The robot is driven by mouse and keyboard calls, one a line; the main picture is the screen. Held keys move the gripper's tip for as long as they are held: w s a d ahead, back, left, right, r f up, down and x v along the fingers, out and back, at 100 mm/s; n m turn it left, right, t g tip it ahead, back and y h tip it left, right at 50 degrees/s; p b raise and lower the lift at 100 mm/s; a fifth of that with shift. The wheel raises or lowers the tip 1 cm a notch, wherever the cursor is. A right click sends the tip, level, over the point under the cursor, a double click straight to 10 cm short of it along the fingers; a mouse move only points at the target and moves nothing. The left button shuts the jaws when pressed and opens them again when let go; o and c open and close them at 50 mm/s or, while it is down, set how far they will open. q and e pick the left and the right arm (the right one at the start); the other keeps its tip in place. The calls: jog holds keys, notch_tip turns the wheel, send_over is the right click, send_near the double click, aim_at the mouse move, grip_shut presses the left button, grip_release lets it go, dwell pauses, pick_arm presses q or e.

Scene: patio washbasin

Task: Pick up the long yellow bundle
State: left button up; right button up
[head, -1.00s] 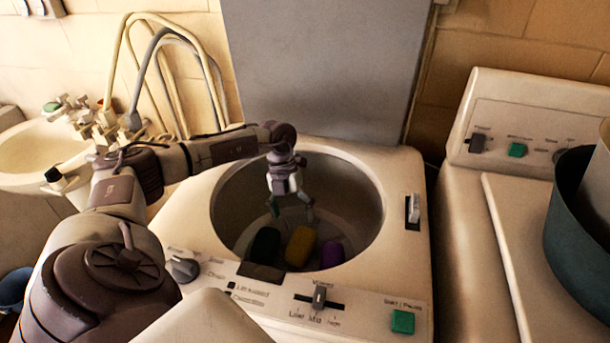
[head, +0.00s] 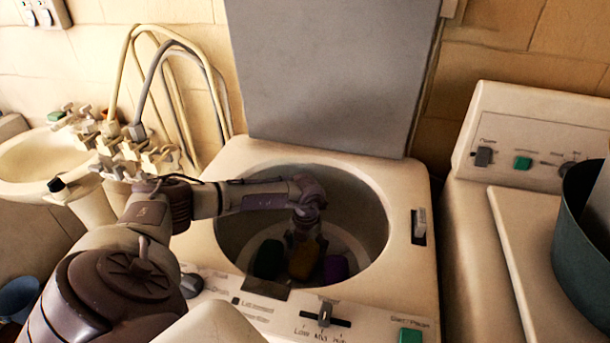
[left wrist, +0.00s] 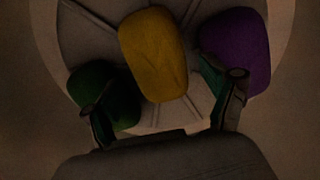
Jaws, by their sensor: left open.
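The long yellow bundle (head: 304,261) lies on the floor of the washer drum, between a green bundle (head: 268,260) and a purple bundle (head: 336,268). My left gripper (head: 304,240) reaches down inside the drum over the yellow bundle; its fingers are dim in the head view. In the left wrist view my left gripper (left wrist: 165,100) is open, its two fingers apart with the near end of the yellow bundle (left wrist: 155,52) between and beyond them. The left finger overlaps the green bundle (left wrist: 105,95), the right finger the edge of the purple bundle (left wrist: 236,48). My right gripper does not show.
A control panel (head: 270,305) lies in front. A dark pot (head: 580,230) stands at right, a washbasin (head: 35,165) at left.

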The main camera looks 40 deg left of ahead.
aim_at(305, 253)
pick_arm(q)
notch_tip(305, 253, down, 4)
jog(key=shift+a+r+p, duration=0.1)
jog(key=shift+p, duration=0.25)
jog(key=shift+f, duration=0.3)
jog(key=shift+c, duration=0.4)
jog(key=shift+r, duration=0.1)
jog(key=c, duration=1.1)
